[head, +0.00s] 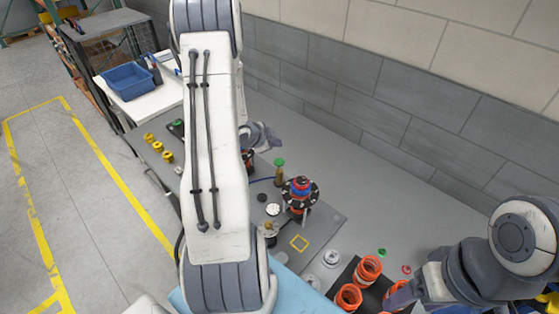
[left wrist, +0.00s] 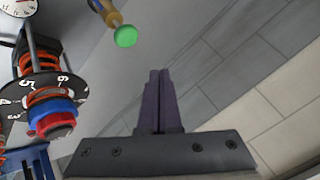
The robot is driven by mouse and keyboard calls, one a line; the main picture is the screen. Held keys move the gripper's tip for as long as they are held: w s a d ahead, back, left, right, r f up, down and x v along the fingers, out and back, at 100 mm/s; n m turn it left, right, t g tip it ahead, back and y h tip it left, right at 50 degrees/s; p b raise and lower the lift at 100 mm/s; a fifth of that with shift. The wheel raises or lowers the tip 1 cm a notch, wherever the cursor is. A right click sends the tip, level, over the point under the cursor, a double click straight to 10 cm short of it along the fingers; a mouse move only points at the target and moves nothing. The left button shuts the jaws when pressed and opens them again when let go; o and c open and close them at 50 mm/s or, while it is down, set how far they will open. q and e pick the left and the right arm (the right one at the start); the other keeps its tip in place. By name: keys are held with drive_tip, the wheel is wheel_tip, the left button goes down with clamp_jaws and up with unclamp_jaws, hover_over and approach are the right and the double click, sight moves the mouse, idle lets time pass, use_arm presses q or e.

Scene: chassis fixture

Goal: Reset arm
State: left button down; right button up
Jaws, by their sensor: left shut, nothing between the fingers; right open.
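My left arm comes down the middle of the head view, and its white links hide much of the bench behind. In the left wrist view my left gripper (left wrist: 160,72) has its dark fingers together, with nothing between them. A green-topped tool with a wooden handle (left wrist: 118,27) is up and to the left of the fingertips, apart from them. A black numbered dial stack with a red and blue top (left wrist: 48,100) is at the left; it also shows in the head view (head: 299,191). My right arm enters at lower right; its fingers cannot be made out.
Orange cylinders (head: 368,269) stand on a dark mat near my right arm. A blue bin (head: 129,82) sits on a white table at left. A block wall (head: 400,105) runs behind.

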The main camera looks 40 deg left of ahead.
idle(0.7)
use_arm(q)
drive_tip(key=s+d+r+n+g+b, duration=0.1)
drive_tip(key=d+r+g+b, duration=0.15)
drive_tip(key=d, duration=0.95)
drive_tip(key=s+d+r+g+b, duration=0.1)
drive_tip(key=d+b, duration=0.3)
drive_tip(key=d, duration=0.7)
drive_tip(key=s+d+g+b, duration=0.1)
drive_tip(key=s+d+g, duration=0.1)
drive_tip(key=s+d, duration=0.3)
drive_tip(key=s+d+g+b, duration=0.1)
drive_tip(key=s+d, duration=0.4)
drive_tip(key=s, duration=0.6)
drive_tip(key=s+d+g+h+b, duration=0.1)
drive_tip(key=s+d+g+b, duration=0.1)
drive_tip(key=s+d, duration=0.3)
drive_tip(key=s, duration=0.3)
drive_tip(key=shift+s+d+n+g, duration=0.2)
drive_tip(key=shift+s+n+g, duration=0.1)
drive_tip(key=shift+s+g, duration=0.05)
drive_tip(key=shift+r, duration=0.1)
